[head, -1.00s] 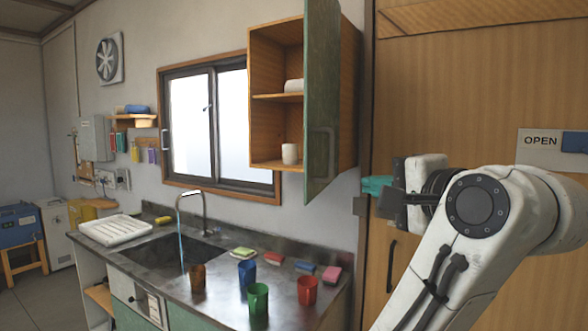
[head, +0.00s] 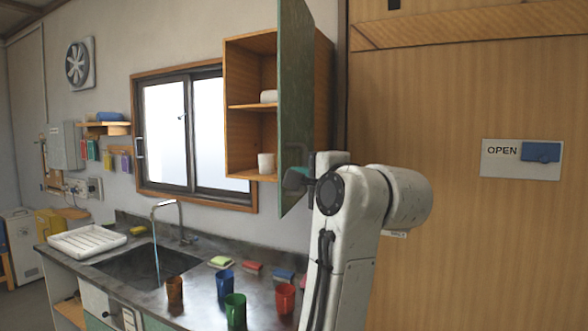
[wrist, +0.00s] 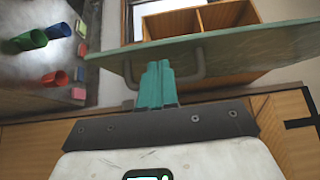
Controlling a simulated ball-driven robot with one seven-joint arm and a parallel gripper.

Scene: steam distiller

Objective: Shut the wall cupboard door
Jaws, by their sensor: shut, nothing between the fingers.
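The wall cupboard (head: 237,112) hangs right of the window, with its green door (head: 296,85) standing open and jutting out towards me. In the wrist view the door (wrist: 240,53) crosses the top as a green panel, with the open cupboard (wrist: 200,22) behind it. A grey bar handle (wrist: 200,72) is on the door's near face. My gripper (head: 294,179) is at the lower part of the door. Its teal fingers (wrist: 157,68) are shut and empty, between the handle's two ends; I cannot tell whether they touch the door.
White items (head: 266,163) stand on the cupboard shelves. Below are the counter (head: 200,290) with a sink and running tap (head: 165,205), and several coloured cups (head: 235,308) and sponges. A wooden panel with an OPEN sign (head: 500,160) is on the right.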

